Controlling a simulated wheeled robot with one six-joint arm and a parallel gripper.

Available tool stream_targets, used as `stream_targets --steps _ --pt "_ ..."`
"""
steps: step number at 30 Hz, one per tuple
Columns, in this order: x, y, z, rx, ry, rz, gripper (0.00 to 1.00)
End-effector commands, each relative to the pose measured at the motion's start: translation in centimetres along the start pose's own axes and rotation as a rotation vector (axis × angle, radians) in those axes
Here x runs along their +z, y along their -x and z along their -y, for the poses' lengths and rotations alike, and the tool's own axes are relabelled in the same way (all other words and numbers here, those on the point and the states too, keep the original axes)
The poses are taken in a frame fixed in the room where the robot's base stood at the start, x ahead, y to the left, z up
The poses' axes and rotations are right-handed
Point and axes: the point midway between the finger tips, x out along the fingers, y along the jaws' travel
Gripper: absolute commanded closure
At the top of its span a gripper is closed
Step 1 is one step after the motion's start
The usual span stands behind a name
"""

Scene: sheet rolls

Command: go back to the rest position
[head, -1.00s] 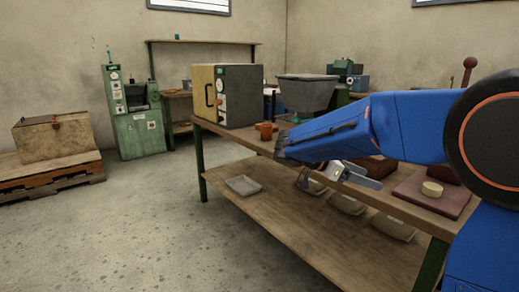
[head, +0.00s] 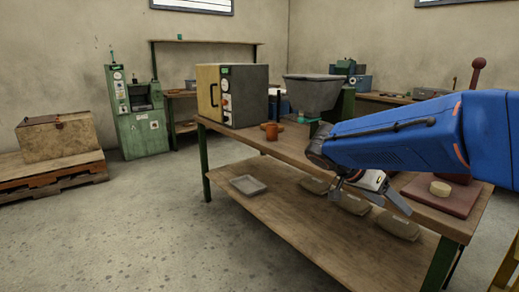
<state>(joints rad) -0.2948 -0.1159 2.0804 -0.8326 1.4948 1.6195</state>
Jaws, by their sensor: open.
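My blue arm reaches in from the right in the head view. My gripper (head: 372,196) hangs at its end, in front of the workbench's front edge. Its two fingers are spread apart with nothing visible between them. The workbench (head: 240,133) stands behind and below it, and the arm hides part of its top. A cream-coloured round piece (head: 440,188) sits on a dark red plate (head: 458,205) at the bench's right end, apart from the gripper.
An oven-like box (head: 240,95), an orange cup (head: 271,132) and a grey hopper (head: 314,95) stand on the bench. The lower shelf holds a grey tray (head: 248,185) and several sacks (head: 354,203). A green machine (head: 138,118) and a chest (head: 57,137) are left.

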Motion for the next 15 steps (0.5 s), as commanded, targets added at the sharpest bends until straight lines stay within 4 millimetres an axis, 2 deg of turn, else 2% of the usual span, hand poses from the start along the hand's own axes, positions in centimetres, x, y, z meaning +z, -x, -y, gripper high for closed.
stream_targets --steps 1,6,15 --pt "0.7 -0.5 -1.5 -0.020 0.043 0.040 0.36" --pt "3.9 -1.8 -5.2 -0.124 0.230 0.172 0.36" --pt "10.2 -2.6 -10.3 -0.391 0.514 0.305 0.36"
